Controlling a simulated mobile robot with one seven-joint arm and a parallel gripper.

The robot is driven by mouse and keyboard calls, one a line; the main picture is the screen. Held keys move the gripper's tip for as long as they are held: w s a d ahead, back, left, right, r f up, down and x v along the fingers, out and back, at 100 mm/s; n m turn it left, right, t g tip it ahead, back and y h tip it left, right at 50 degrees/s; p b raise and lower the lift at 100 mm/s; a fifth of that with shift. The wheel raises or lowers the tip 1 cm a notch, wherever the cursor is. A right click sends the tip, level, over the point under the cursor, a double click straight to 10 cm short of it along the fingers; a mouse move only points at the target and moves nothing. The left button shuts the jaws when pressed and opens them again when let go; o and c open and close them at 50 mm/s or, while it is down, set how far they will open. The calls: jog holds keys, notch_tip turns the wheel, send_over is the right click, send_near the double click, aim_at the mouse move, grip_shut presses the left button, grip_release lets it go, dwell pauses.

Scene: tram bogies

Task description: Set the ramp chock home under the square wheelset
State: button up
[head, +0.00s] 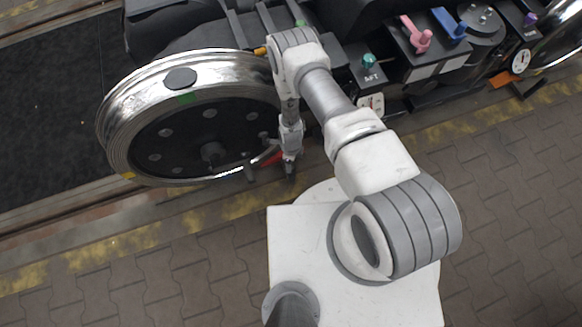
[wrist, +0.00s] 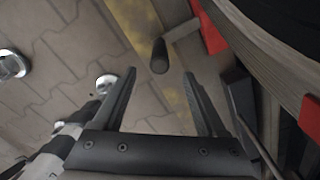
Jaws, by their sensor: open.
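The near wheel (head: 130,95), shiny-rimmed with a dark face, stands at the left in the head view; its dark rim (wrist: 275,55) fills the upper right of the wrist view. No square mark is clear to me. A red piece (head: 270,158), apparently the ramp chock, sits low at the wheel's right side, partly hidden by my arm. It also shows red beside the wheel (wrist: 208,28) in the wrist view. A dark round grip (wrist: 160,57) joins it by a grey bar. My gripper (head: 290,168) is open, pointing down; its fingertips (wrist: 162,82) lie either side of the grip, apparently not touching.
Another red part (wrist: 310,115) is at the wrist view's right edge. Pink (head: 420,40) and blue (head: 450,25) handles and a gauge (head: 371,102) line the bogie frame. An orange-brown piece (head: 527,87) lies by the far-right wheel. Paving in front is clear.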

notch_tip(320, 180, down, 7)
jog(key=shift+r+b, duration=0.2)
jog(key=shift+b, duration=0.8)
grip_shut()
dwell(0.7)
